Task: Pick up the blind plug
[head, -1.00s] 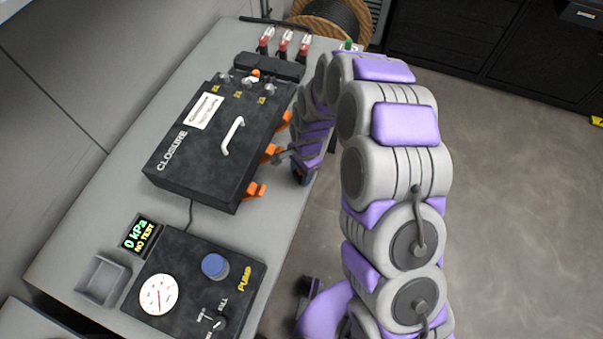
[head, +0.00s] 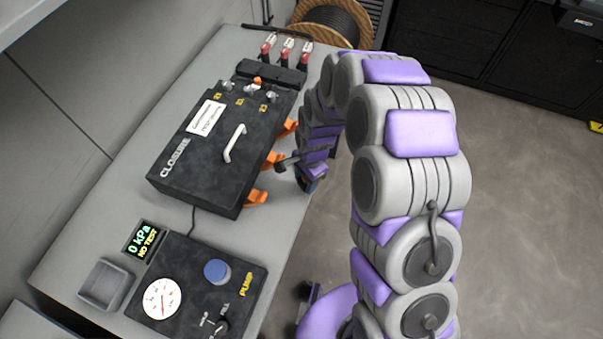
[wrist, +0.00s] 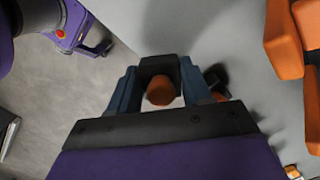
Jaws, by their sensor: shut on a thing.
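In the wrist view, my gripper (wrist: 160,84) has its two blue fingers on either side of a black piece with a round orange end. I take this piece to be the blind plug (wrist: 160,91). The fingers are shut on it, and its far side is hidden. In the head view, my gripper (head: 308,182) is low beside the table's right edge, close to the black closure box (head: 205,150). The plug cannot be made out there, as my arm covers much of that area.
Orange latches (head: 257,197) stick out from the closure's right side, close to my gripper. A pump box (head: 190,285) with gauge and blue knob stands in front, beside a small grey tray (head: 106,285). A cable reel (head: 330,22) stands behind. The floor at right is clear.

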